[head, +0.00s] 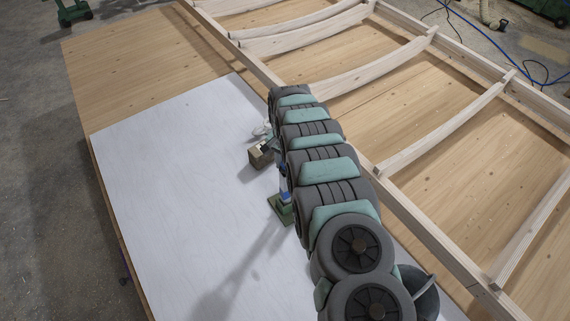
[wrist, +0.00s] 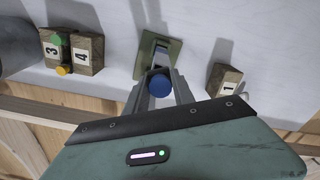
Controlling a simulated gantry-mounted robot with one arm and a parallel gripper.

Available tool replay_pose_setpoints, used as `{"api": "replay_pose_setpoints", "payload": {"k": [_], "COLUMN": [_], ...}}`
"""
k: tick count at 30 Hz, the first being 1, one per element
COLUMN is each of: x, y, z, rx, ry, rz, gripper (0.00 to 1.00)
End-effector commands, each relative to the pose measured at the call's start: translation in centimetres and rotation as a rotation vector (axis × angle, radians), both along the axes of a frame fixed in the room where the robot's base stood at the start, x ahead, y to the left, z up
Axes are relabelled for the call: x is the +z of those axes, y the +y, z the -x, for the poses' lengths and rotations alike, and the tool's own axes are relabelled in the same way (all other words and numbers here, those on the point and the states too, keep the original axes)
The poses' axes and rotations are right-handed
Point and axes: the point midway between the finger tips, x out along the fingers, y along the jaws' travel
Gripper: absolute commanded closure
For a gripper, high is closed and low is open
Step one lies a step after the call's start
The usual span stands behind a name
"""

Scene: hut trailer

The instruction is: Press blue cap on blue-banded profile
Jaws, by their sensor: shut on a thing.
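The round blue cap (wrist: 160,85) sits between the fingertips of my gripper (wrist: 161,88) in the wrist view, and the gripper is shut on it. Just beyond it is a green base plate (wrist: 148,63) with an upright grey profile (wrist: 161,54). The cap overlaps the profile's lower end in this view; I cannot tell whether they touch. In the head view, the green base (head: 281,209) stands on the white sheet beside my arm, with a blue part (head: 284,186) above it.
Wooden blocks marked 3 (wrist: 53,50) and 4 (wrist: 88,54) stand left in the wrist view, with green and yellow pieces at block 3. Block 1 (wrist: 225,80) stands right. A timber frame (head: 400,150) lies right of the white sheet (head: 170,180), whose left part is clear.

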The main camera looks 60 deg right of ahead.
Motion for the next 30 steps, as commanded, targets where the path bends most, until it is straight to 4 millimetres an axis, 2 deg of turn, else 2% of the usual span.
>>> {"api": "replay_pose_setpoints", "payload": {"k": [4, 5, 12, 14, 19, 27, 30], "x": [0.00, 0.00, -0.01, -0.01, -0.01, -0.01, -0.01], "y": [0.01, 0.01, 0.01, 0.02, 0.02, 0.01, 0.01], "z": [0.00, 0.00, 0.01, 0.00, 0.00, 0.01, 0.01], "rx": [0.000, 0.000, 0.000, 0.000, 0.000, 0.000, 0.000], "ry": [0.000, 0.000, 0.000, 0.000, 0.000, 0.000, 0.000], "rz": [0.000, 0.000, 0.000, 0.000, 0.000, 0.000, 0.000], "gripper": [1.00, 0.69, 0.50, 0.45, 0.45, 0.23, 0.23]}}
